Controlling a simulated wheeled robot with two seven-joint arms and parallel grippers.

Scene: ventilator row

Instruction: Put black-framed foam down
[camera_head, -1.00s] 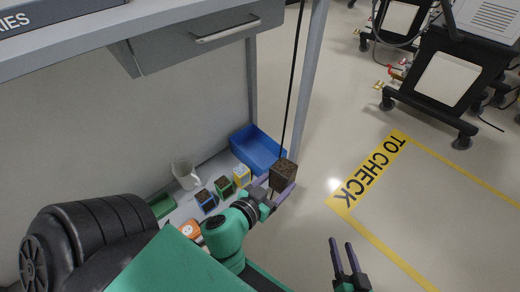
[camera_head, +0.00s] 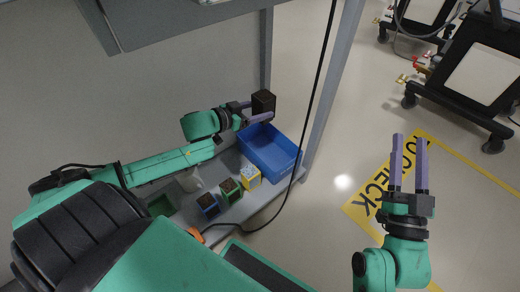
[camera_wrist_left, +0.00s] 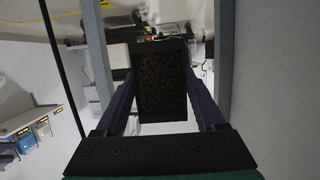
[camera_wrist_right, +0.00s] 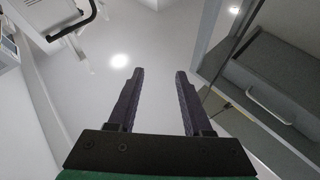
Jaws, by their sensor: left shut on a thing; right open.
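The black-framed foam (camera_head: 263,101) is a dark block with a mottled face. My left gripper (camera_head: 258,112) is shut on it and holds it above the far left end of the blue bin (camera_head: 268,150). In the left wrist view the foam (camera_wrist_left: 162,85) sits between the two fingers. My right gripper (camera_head: 408,160) is open and empty over the floor on the right. Its spread fingers (camera_wrist_right: 155,95) also show in the right wrist view with nothing between them.
Foams framed in blue (camera_head: 208,203), green (camera_head: 230,189) and yellow (camera_head: 250,176) stand in a row on the grey shelf (camera_head: 262,198) beside the empty-looking bin. A black cable (camera_head: 316,95) and a grey post (camera_head: 333,95) stand at the shelf's right. A drawer (camera_head: 170,18) hangs above.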

